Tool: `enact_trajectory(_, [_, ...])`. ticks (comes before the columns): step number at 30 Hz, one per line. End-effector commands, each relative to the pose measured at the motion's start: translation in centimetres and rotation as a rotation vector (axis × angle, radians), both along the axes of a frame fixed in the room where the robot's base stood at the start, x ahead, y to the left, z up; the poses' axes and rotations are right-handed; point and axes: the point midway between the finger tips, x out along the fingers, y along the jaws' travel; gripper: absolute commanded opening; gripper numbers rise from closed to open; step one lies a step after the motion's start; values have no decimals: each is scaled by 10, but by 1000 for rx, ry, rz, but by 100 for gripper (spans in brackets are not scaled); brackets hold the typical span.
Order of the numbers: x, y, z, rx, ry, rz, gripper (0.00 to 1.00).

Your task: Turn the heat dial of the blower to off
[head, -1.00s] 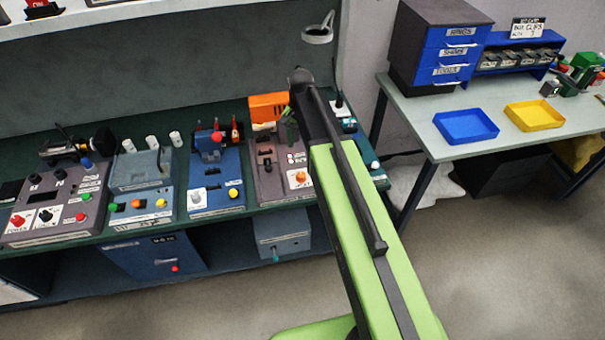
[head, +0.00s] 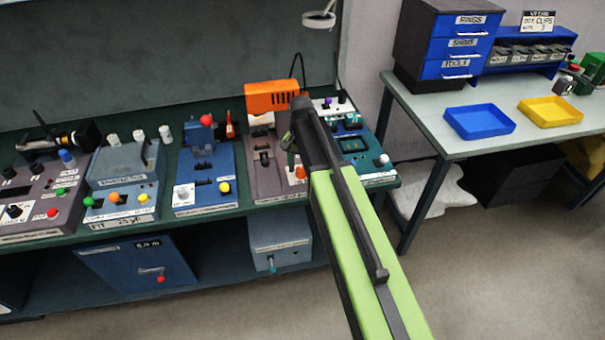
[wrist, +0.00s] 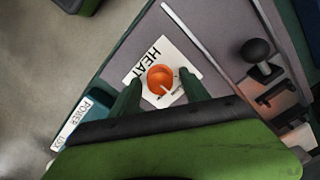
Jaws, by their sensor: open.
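The orange heat dial (wrist: 160,80) sits on a white plate marked HEAT (wrist: 148,58) in the wrist view. A pale pointer mark shows on the dial's lower right part. My gripper (wrist: 159,77) is open, with one green finger on each side of the dial; whether they touch it I cannot tell. In the head view the dial (head: 299,172) is partly covered by my arm. My gripper (head: 292,152) is mostly hidden behind the arm there. The orange blower body (head: 272,97) stands at the back of its grey panel (head: 262,180).
A black ball-topped lever (wrist: 256,50) and dark switches (wrist: 276,93) lie right of the dial. In the head view, a blue panel (head: 207,172) stands left of the blower panel and a teal-edged one (head: 360,150) right.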

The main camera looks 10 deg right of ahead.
Motion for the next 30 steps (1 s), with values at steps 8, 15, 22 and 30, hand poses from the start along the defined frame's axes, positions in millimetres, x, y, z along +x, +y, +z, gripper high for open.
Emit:
enact_trajectory(8, [0,0,2,0,0,-1,37])
enact_trajectory(15, [0,-1,2,0,0,-1,6])
enact_trajectory(22, [0,-3,1,-1,0,2,0])
enact_trajectory(30, [0,-2,1,-2,0,84,0])
